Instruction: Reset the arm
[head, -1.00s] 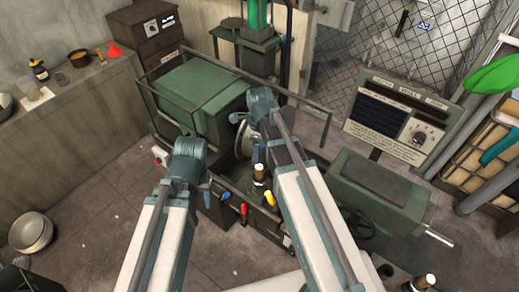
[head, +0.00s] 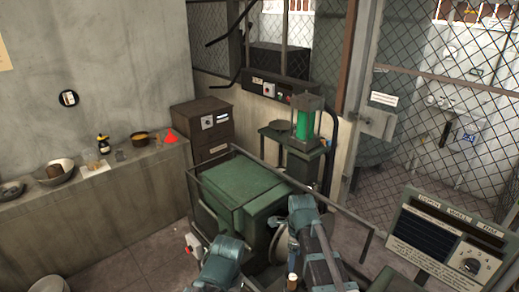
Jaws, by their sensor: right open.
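My right arm comes in from the bottom right, and its gripper (head: 291,228) points down beside the green machine, close to a round metal disc (head: 281,246). The gripper is open; its fingers are small and partly hidden by the arm. My left arm shows only its blue-grey joint at the bottom edge, left of the disc; its gripper is not visible. I cannot tell whether the right gripper touches the disc.
The green machine housing (head: 238,190) has a rail frame around it. A control panel (head: 445,240) stands at the right. A ledge (head: 120,185) at the left carries bowls and a red funnel (head: 170,137). A mesh fence (head: 430,110) closes the back right.

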